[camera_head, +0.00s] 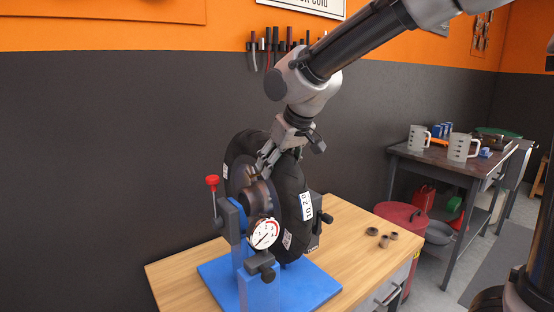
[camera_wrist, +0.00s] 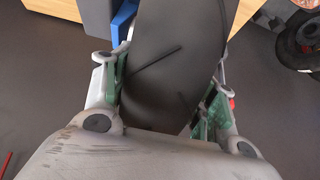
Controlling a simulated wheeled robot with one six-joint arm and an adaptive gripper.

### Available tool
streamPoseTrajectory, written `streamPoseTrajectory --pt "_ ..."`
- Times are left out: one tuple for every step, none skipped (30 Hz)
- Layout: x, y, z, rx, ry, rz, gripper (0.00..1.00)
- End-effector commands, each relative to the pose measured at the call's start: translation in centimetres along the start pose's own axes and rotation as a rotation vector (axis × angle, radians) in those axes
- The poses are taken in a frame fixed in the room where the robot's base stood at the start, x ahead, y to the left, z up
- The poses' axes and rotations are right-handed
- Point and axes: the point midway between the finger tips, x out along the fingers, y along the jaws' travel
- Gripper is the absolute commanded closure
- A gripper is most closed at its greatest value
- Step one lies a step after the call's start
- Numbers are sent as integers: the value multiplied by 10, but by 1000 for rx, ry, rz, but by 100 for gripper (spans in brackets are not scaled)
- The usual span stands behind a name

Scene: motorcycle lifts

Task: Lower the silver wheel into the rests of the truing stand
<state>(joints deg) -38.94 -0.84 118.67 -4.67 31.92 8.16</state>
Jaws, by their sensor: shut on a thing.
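The wheel (camera_head: 290,181) has a black tyre with white labels and stands upright at the truing stand. Its silver part is hardly visible. The stand has a blue base (camera_head: 322,288), blue uprights, a red-topped knob (camera_head: 212,183) and a white dial gauge (camera_head: 264,234). My gripper (camera_head: 268,160) reaches down onto the top of the tyre. In the wrist view, my gripper's green-padded fingers (camera_wrist: 163,92) are shut on the tyre (camera_wrist: 165,60), one on each side.
The stand is on a wooden bench (camera_head: 358,232). A dark wall is close behind. A red canister (camera_head: 400,217) and a side table (camera_head: 440,165) with mugs stand to the right.

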Motion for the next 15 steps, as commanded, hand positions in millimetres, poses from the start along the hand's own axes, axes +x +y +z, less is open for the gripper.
streamPoseTrajectory --pt "0 0 -3 -1 10 0 100" --pt "1 0 -2 -1 10 0 100" --pt "2 0 -1 -1 10 0 100" --pt "3 0 -1 -1 9 0 100" --pt "4 0 0 -1 9 0 100" --pt "6 0 1 -1 10 0 100" --pt "7 0 1 -1 10 0 100" --pt "8 0 2 -1 10 0 100" --pt "9 0 3 -1 9 0 100" --pt "10 0 4 -1 9 0 100" --pt "11 0 4 -1 9 0 100" --pt "13 0 5 -1 9 0 100" --pt "14 0 5 -1 9 0 100" --pt "14 0 6 -1 10 0 100" --pt "15 0 6 -1 11 0 100"
